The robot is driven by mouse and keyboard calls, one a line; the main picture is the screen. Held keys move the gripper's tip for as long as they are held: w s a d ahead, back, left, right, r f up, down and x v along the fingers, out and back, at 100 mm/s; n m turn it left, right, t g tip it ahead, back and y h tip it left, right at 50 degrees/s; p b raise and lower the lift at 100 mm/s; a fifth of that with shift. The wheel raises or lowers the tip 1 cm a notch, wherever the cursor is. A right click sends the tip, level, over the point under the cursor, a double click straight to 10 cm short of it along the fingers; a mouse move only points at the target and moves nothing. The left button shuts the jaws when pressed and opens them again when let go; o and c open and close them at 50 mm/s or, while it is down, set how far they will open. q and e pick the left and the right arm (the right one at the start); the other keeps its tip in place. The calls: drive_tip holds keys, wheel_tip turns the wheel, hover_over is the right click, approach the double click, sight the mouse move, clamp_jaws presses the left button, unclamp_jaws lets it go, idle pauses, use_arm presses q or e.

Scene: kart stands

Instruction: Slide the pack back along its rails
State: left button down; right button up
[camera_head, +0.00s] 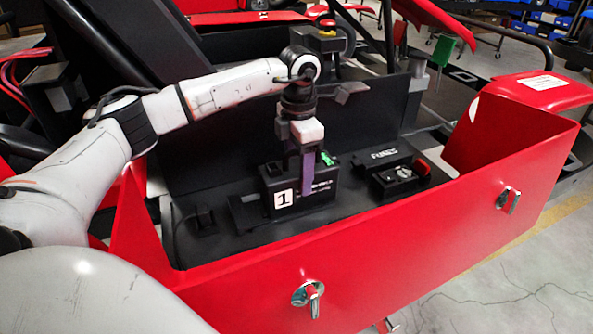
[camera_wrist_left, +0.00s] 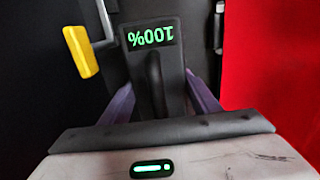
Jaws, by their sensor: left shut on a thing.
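The pack (camera_head: 322,193) is a black box with a white label reading "1" on its near end. It sits inside the red side bay of the kart. My left gripper (camera_head: 307,172) reaches down on it from above, with purple fingers. In the left wrist view the pack's top (camera_wrist_left: 155,45) shows a green "100%" display, and the gripper (camera_wrist_left: 163,100) is shut on the pack's dark handle, one finger on each side. The rails are mostly hidden under the pack; a dark flat strip (camera_head: 245,212) shows beside it. My right gripper is not in view.
A black fuse box (camera_head: 392,160) marked "FUSES" with a red part stands right of the pack. The red bay wall (camera_head: 400,240) with silver latches runs along the near side. A yellow lever (camera_wrist_left: 82,52) lies beside the pack in the wrist view.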

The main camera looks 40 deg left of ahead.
use_arm(q)
drive_tip(key=c, duration=0.6)
unclamp_jaws()
drive_tip(key=shift+o, duration=0.2)
drive_tip(key=shift+r, duration=0.1)
wheel_tip(320, 180, up, 10)
drive_tip(key=shift+r+b, duration=0.1)
drive_tip(key=shift+b, duration=0.3)
wheel_tip(320, 180, down, 10)
drive_tip(key=shift+p, duration=0.4)
drive_tip(key=shift+s+a+f, duration=0.15)
drive_tip(key=shift+f, duration=0.15)
drive_tip(key=shift+s+a+r, duration=0.1)
drive_tip(key=shift+s+a, duration=0.15)
drive_tip(key=shift+s, duration=0.25)
